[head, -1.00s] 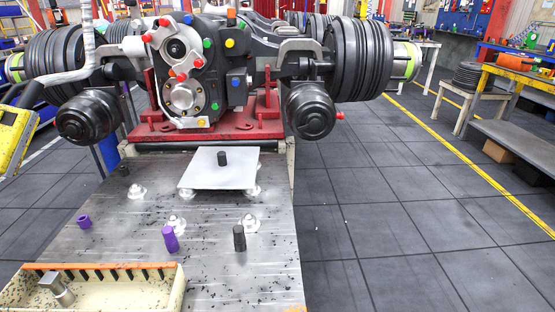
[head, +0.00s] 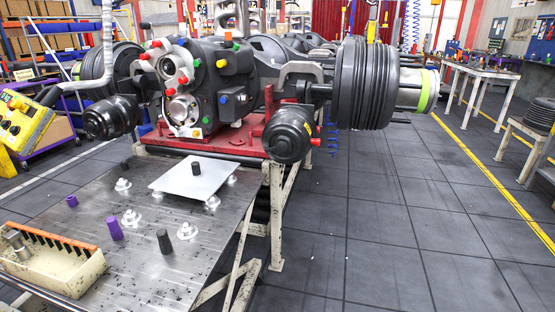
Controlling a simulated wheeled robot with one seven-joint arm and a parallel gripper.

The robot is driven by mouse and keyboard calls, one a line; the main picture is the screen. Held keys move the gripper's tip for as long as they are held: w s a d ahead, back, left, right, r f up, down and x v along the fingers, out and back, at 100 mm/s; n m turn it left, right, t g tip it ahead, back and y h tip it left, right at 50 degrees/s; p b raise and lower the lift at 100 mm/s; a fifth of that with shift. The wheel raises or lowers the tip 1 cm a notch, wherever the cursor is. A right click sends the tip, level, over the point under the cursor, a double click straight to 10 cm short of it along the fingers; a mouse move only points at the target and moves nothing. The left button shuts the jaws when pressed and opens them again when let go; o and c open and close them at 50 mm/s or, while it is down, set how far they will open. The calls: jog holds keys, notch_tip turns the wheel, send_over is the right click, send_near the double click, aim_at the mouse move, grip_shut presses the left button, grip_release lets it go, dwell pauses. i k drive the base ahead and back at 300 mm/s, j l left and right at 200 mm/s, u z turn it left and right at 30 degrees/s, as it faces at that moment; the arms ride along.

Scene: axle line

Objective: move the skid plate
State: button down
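The skid plate seems to be the flat, light grey square plate (head: 182,182) near the back of the metal work table (head: 165,262). It rests on small round white-and-silver supports, some showing at its front edge. A short black peg (head: 196,168) stands up at its middle. My gripper is not in the head view, so nothing shows of whether it is open or shut.
A purple peg (head: 115,230), a black peg (head: 164,242) and a purple ring (head: 72,201) stand on the table. A cream tray (head: 88,278) sits at its front left. A large axle assembly (head: 215,90) is behind. Dark floor (head: 380,250) at right is clear.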

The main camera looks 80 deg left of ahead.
aim_at(196, 178)
jog(key=i+j+u, duration=0.1)
jog(key=i+u, duration=0.65)
jog(key=u, duration=0.15)
jog(key=i+l+u, duration=0.15)
jog(key=i+u, duration=0.3)
jog(key=i+j+u, duration=0.15)
jog(key=i+u, duration=0.8)
jog(key=i+l+u, duration=0.2)
jog(key=i+u, duration=0.45)
jog(key=u, duration=0.25)
jog(key=i+u, duration=0.2)
jog(key=u, duration=0.2)
jog(key=i+u, duration=0.15)
jog(key=u, duration=0.3)
jog(key=i+l+u, duration=0.15)
jog(key=u, duration=0.25)
jog(key=i+l+u, duration=0.1)
jog(key=u, duration=0.3)
jog(key=i+l+u, duration=0.25)
jog(key=l+u, duration=0.2)
